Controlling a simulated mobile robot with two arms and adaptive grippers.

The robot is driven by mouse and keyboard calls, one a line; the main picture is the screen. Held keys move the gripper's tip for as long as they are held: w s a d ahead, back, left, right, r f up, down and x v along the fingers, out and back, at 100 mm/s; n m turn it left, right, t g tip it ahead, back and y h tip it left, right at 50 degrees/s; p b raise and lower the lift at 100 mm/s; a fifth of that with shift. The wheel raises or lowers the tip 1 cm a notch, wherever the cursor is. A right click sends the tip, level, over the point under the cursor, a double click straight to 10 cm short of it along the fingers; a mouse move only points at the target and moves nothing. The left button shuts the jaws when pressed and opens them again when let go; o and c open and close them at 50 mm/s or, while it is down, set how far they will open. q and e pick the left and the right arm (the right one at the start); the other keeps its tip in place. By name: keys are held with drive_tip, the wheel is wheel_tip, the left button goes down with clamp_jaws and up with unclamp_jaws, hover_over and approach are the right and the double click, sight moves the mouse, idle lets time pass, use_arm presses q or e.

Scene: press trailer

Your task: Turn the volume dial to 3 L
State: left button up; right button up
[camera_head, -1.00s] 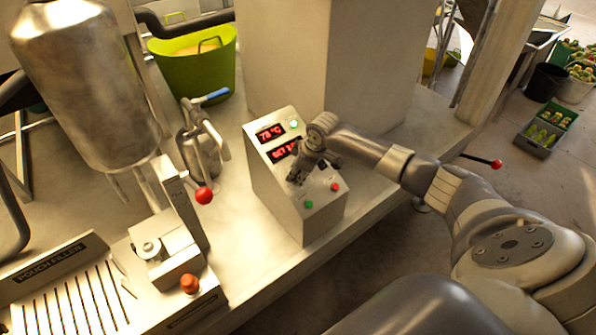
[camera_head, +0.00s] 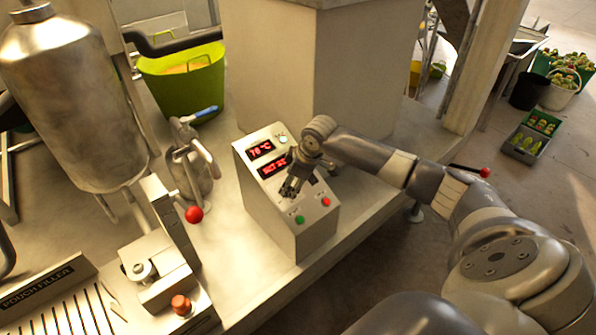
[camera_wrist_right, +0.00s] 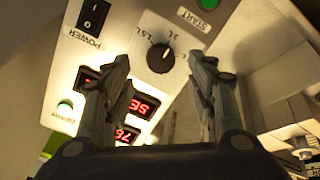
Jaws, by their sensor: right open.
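The dark round volume dial (camera_wrist_right: 160,57) is on the control panel (camera_head: 262,213), with "3 L" and "1.5 L" printed beside it. A small white mark shows at the dial's edge, on the side of the labels. My right gripper (camera_wrist_right: 163,62) is open, with one finger on each side of the dial in the wrist view. I cannot tell whether the fingers touch it. In the head view my right gripper (camera_head: 289,190) is over the sloped panel face and hides the dial. My left gripper is not in view.
The panel has two red displays (camera_head: 261,149), a green start button (camera_head: 299,219), a red button (camera_head: 326,202) and a black power switch (camera_wrist_right: 88,18). A red-knobbed lever (camera_head: 194,214), a steel tank (camera_head: 70,105) and a green tub (camera_head: 182,83) stand to the left.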

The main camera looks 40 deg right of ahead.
drive_tip(key=v, duration=0.7)
drive_tip(key=shift+r, duration=0.2)
drive_tip(key=shift+s, duration=0.1)
